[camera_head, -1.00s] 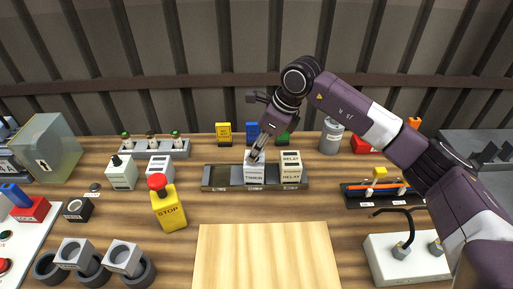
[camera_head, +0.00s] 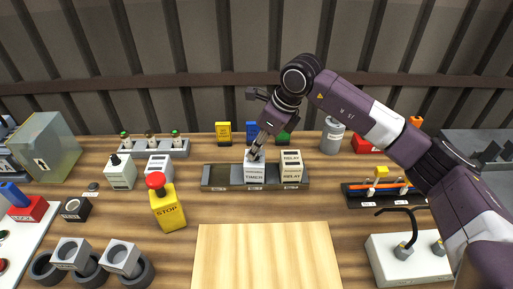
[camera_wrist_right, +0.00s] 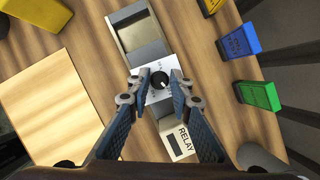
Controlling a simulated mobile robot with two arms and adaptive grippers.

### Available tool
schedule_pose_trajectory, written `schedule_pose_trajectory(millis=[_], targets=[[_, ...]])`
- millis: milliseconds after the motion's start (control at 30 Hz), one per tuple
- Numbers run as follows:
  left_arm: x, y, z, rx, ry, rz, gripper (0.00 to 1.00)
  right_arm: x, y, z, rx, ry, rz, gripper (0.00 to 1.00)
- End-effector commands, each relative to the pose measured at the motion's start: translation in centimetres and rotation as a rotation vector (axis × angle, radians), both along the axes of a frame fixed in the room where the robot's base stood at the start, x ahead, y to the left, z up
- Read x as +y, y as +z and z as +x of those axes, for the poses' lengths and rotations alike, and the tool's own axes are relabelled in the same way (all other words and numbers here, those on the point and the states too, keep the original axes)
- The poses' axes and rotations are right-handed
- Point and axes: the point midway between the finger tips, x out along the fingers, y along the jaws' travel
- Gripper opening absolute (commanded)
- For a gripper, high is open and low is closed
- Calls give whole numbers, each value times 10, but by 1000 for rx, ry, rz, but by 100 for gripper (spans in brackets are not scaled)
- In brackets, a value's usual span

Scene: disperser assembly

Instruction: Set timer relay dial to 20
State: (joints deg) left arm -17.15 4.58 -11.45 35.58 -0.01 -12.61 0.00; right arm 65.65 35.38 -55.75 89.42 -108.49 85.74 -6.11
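The timer relay (camera_head: 254,172) is a white and grey block labelled TIMER, seated in the dark metal rail (camera_head: 222,176) at the middle of the table. Its black round dial (camera_wrist_right: 159,80) with a white mark shows in the right wrist view; the numbers are too small to read. My right gripper (camera_head: 255,154) points down at the top of the timer. In the wrist view its two fingertips (camera_wrist_right: 158,88) stand open on either side of the dial, with a visible gap to it. My left gripper is not in view.
A cream RELAY block (camera_head: 291,167) sits right beside the timer in the rail. Yellow (camera_head: 223,133), blue (camera_head: 252,132) and green (camera_head: 283,138) blocks stand behind. A pale wooden board (camera_head: 266,255) lies clear in front.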

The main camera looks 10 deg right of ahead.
Motion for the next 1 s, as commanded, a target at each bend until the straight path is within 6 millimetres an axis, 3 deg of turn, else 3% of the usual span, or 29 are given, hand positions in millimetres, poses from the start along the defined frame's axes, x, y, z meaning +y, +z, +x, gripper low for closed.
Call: schedule_pose_trajectory(millis=[100,467,1000], targets=[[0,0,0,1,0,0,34,0,0,0,0,0,0,32],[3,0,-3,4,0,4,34,-3,8,-1,-2,-1,0,32],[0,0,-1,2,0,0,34,-32,100,-25,-3,-1,0,32]])
